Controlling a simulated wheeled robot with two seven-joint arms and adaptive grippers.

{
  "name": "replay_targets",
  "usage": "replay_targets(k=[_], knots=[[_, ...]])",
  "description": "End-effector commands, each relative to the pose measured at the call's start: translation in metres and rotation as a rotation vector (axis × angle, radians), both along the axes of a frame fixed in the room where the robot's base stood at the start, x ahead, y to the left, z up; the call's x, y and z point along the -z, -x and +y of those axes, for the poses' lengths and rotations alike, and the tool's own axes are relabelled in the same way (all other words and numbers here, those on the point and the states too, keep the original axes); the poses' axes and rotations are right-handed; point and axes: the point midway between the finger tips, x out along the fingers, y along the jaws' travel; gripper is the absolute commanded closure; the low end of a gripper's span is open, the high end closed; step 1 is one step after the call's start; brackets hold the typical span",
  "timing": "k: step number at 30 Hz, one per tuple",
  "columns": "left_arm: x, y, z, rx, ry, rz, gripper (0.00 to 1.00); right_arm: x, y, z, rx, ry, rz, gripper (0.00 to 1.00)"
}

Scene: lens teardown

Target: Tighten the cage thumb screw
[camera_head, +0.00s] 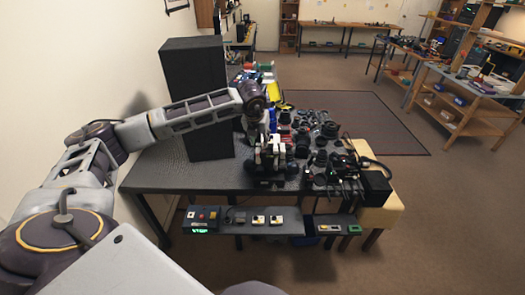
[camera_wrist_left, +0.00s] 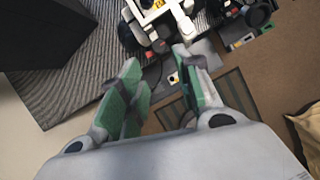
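A white cage-like device with a yellow label (camera_wrist_left: 150,8) shows at the top of the left wrist view, cut off by the frame. Dark round parts sit beside it, and a small red knob (camera_wrist_left: 160,46) shows at its lower edge. I cannot tell which part is the thumb screw. My left gripper (camera_wrist_left: 158,68) is open, with green-padded fingers apart and nothing seen between them. Its tips are close to the device, but contact is unclear. In the head view the left gripper (camera_head: 268,140) is small, over the bench's front part. My right gripper is not in view.
A tall black box (camera_head: 193,95) stands on the dark bench (camera_head: 150,172) left of the work area. Lens parts (camera_head: 318,128) and cables crowd the right side. A lower shelf with switches and a green display (camera_head: 200,228) runs along the front.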

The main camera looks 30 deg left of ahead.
Motion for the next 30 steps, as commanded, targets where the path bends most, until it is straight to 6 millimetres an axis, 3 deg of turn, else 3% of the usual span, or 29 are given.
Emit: replay_targets(k=[18, 30], knots=[[0.074, -0.030, 0.009, -0.001, 0.000, 0.001, 0.66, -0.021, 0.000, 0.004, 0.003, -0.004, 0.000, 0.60], [0.098, -0.039, 0.011, 0.000, 0.001, 0.000, 0.66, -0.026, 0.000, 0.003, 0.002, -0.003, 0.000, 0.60]])
